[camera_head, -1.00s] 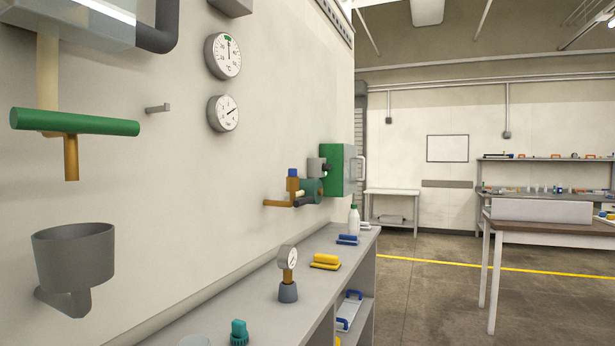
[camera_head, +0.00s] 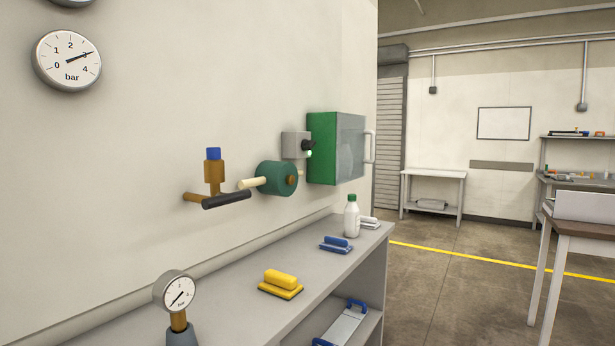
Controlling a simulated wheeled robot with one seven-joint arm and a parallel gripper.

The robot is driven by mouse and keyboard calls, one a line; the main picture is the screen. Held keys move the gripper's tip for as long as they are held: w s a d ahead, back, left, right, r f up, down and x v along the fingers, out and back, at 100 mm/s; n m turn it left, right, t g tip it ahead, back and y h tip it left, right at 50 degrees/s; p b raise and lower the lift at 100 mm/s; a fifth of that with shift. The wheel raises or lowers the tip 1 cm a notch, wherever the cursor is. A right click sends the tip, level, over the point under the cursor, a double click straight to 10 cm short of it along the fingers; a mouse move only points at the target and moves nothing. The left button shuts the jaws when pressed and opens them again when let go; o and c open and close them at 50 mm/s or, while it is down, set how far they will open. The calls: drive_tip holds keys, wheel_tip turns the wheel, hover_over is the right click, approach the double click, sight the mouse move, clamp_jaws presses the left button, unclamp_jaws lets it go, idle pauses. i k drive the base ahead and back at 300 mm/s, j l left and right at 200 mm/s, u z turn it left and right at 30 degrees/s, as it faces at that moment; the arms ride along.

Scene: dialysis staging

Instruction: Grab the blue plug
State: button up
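A small blue piece (camera_head: 213,154), which looks like the blue plug, sits upright on top of a brass fitting (camera_head: 214,173) on the wall, left of centre. A dark bar-shaped handle (camera_head: 227,199) lies across the front of the brass pipe below it. My gripper is not in view.
A green drum (camera_head: 278,178), a grey switch box (camera_head: 295,145) and a green cabinet (camera_head: 322,150) stick out from the wall. The shelf (camera_head: 232,284) below holds a gauge (camera_head: 175,291), yellow block (camera_head: 281,280), blue block (camera_head: 336,243) and white bottle (camera_head: 351,216).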

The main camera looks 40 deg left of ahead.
sight(213, 152)
drive_tip(key=i+l+u, duration=0.2)
drive_tip(key=i, duration=0.55)
drive_tip(key=i+u, duration=0.15)
drive_tip(key=u, duration=0.25)
drive_tip(key=i+u, duration=0.15)
drive_tip(key=u, duration=0.2)
drive_tip(key=i+l+u, duration=0.1)
drive_tip(key=u, duration=0.3)
